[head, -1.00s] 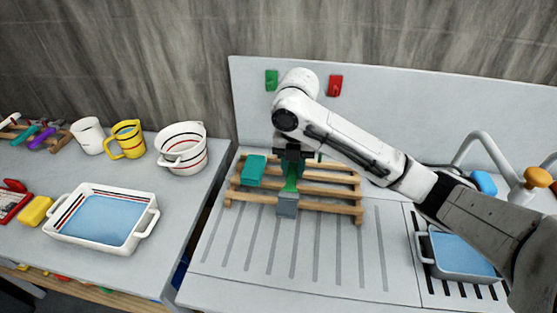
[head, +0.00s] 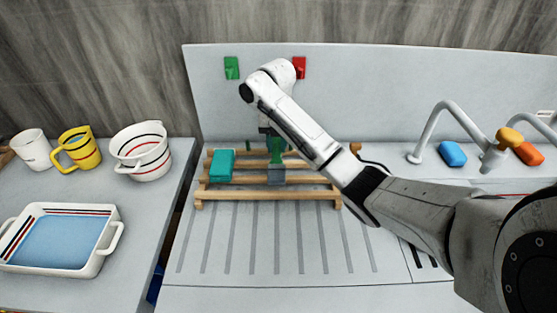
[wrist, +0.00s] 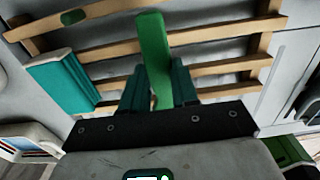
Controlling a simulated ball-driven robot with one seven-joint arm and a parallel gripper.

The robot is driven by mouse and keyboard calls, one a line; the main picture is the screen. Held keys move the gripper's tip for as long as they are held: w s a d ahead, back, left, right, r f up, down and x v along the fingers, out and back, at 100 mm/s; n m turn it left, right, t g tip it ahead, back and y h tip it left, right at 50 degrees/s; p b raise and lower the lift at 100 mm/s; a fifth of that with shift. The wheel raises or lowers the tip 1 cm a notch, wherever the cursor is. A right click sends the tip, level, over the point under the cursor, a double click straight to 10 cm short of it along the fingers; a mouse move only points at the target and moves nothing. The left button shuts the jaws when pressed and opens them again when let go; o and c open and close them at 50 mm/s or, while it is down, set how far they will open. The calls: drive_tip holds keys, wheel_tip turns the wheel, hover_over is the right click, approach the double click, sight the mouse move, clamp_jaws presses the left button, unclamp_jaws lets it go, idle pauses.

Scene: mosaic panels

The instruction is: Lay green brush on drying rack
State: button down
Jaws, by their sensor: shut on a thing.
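The wooden drying rack (head: 325,193) stands on the ribbed drainboard in the head view, and its slats (wrist: 215,68) show in the wrist view. My gripper (head: 275,140) is over the middle of the rack, shut on the green brush (head: 276,157). In the wrist view the brush's green part (wrist: 153,50) rises between the two dark teal fingers (wrist: 158,92) and lies over the slats. Whether it rests on them I cannot tell. A grey block (head: 277,176) shows at the brush's front end; it may be the brush head.
A teal block-shaped item (head: 221,165) lies on the rack's left part, also in the wrist view (wrist: 62,82). Left are a white tub (head: 88,271), a yellow jug (head: 77,149) and a white pot (head: 141,152). The tap (head: 452,130) and blue sponge (head: 452,154) are right. The drainboard's front is clear.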

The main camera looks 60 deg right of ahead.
sight(279, 145)
drive_tip(key=shift+d+f, duration=0.55)
drive_tip(key=shift+f, duration=0.05)
drive_tip(key=shift+w+d+f+b, duration=0.1)
drive_tip(key=shift+d+f+b, duration=0.15)
drive_tip(key=shift+f+b, duration=0.15)
drive_tip(key=shift+f+p, duration=0.3)
drive_tip(key=shift+p, duration=0.2)
drive_tip(key=shift+f, duration=1.1)
drive_tip(key=c, duration=0.9)
unclamp_jaws()
drive_tip(key=shift+o, duration=0.2)
drive_tip(key=shift+r, duration=0.1)
wheel_tip(279, 145, up, 12)
drive_tip(key=p, duration=0.3)
drive_tip(key=shift+p, duration=0.4)
